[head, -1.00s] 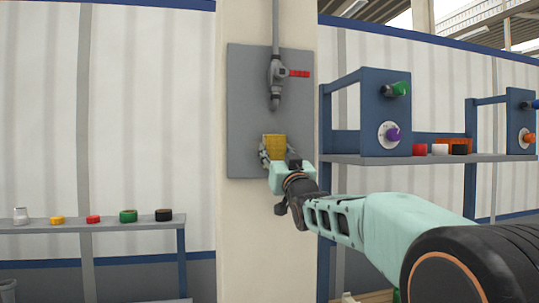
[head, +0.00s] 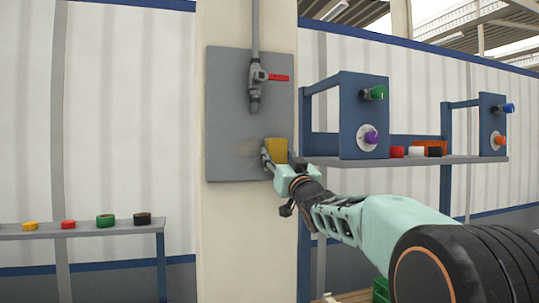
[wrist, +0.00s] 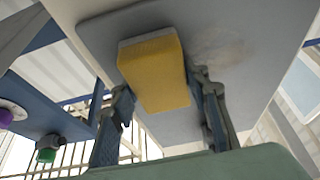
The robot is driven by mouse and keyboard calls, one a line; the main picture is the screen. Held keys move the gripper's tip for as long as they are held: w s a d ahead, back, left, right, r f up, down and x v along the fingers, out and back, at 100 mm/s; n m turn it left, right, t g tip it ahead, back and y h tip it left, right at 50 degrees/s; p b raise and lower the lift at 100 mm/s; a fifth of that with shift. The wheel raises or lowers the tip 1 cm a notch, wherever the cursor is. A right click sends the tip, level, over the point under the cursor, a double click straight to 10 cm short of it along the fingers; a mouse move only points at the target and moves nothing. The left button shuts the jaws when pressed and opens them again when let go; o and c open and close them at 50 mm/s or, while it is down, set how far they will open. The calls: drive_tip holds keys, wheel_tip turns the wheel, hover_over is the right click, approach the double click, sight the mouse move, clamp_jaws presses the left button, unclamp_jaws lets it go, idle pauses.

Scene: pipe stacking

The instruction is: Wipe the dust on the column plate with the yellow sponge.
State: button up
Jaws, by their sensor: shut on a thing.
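The yellow sponge (head: 277,149) is at the lower right of the grey column plate (head: 225,95). My gripper (head: 275,160) is shut on it. In the wrist view the sponge (wrist: 158,75) sits between the two fingers (wrist: 160,110), its pale backing towards the plate (wrist: 110,35). It looks against or very close to the plate; contact is not clear. A faint dust smudge (head: 245,148) shows on the plate just left of the sponge. In the wrist view the dust (wrist: 222,47) is a whitish patch right of the sponge.
A pipe with a red-handled valve (head: 258,76) runs down the upper plate. A blue rack (head: 350,120) with knobs and coloured caps stands right of the column (head: 240,240). A low shelf (head: 80,232) with several caps is at left. The plate's left part is clear.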

drive_tip(key=shift+w+d+f, duration=0.1)
drive_tip(key=shift+w+d, duration=0.05)
drive_tip(key=shift+d, duration=0.35)
drive_tip(key=shift+a, duration=0.1)
